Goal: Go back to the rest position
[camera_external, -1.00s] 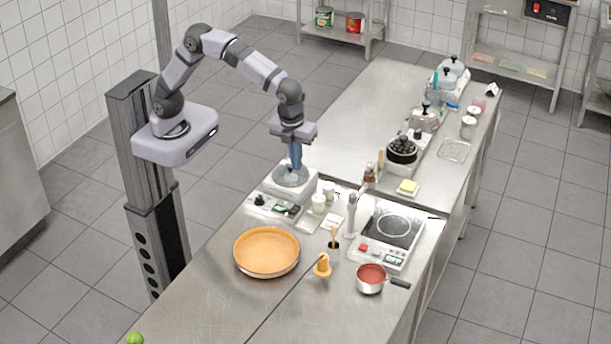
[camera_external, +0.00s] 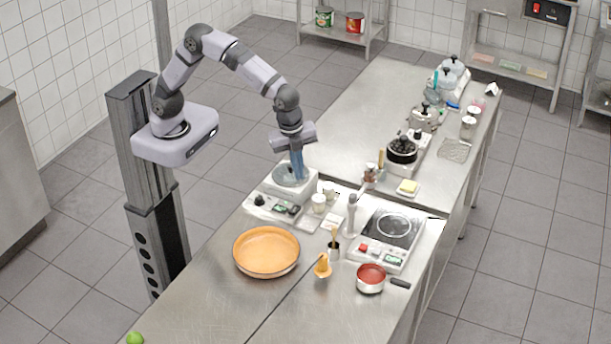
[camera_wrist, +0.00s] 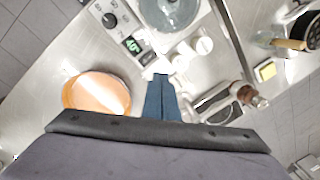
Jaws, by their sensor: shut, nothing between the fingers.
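My gripper (camera_external: 298,178) is shut and empty. In the external view it points down over the right side of a white countertop appliance (camera_external: 285,183) with a round grey bowl or plate on top. In the wrist view, the blue fingers of my gripper (camera_wrist: 161,78) are together, and the appliance's round top (camera_wrist: 172,12) lies beyond them at the upper edge. Whether the fingertips touch the appliance cannot be told.
A wide orange pan (camera_external: 266,251), a small pot of red sauce (camera_external: 370,279) and a hot plate (camera_external: 391,229) stand on the near steel table. Small white cups (camera_external: 319,204) stand close to the appliance. Open floor lies left of the table.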

